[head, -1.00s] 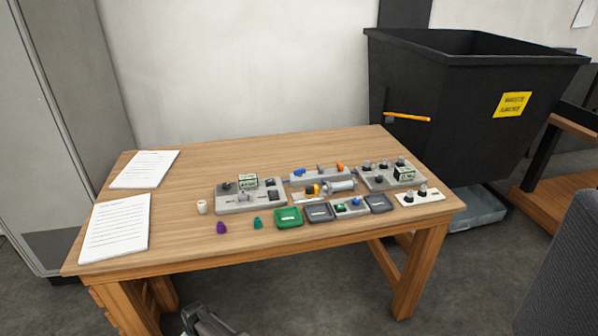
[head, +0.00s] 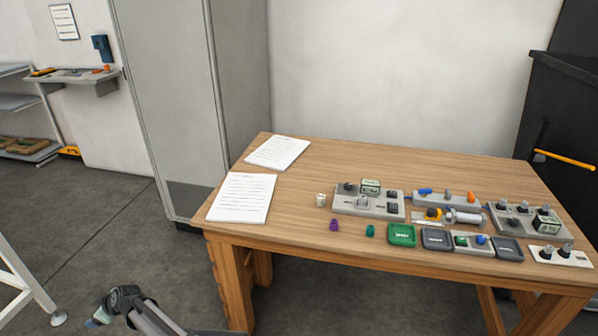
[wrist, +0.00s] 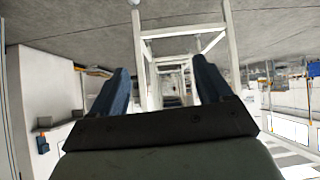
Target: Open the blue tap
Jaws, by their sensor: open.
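The blue tap (head: 425,191) is a small blue handle at the left end of a grey block (head: 450,202) near the back of the wooden table. A grey handle and an orange handle (head: 471,196) stand to its right on the same block. My gripper (head: 96,318) is at the lower left of the head view, beyond the table's left side and far from the tap. In the wrist view my gripper (wrist: 163,72) has its two blue fingers wide apart with nothing between them. The tap cannot be made out there.
The wooden table (head: 380,160) also holds a grey switch panel (head: 368,209), green box (head: 402,235), papers and small caps. Its back middle is clear. A tall grey cabinet (head: 165,90) stands at left. A black bin (head: 565,100) with an orange bar stands at right.

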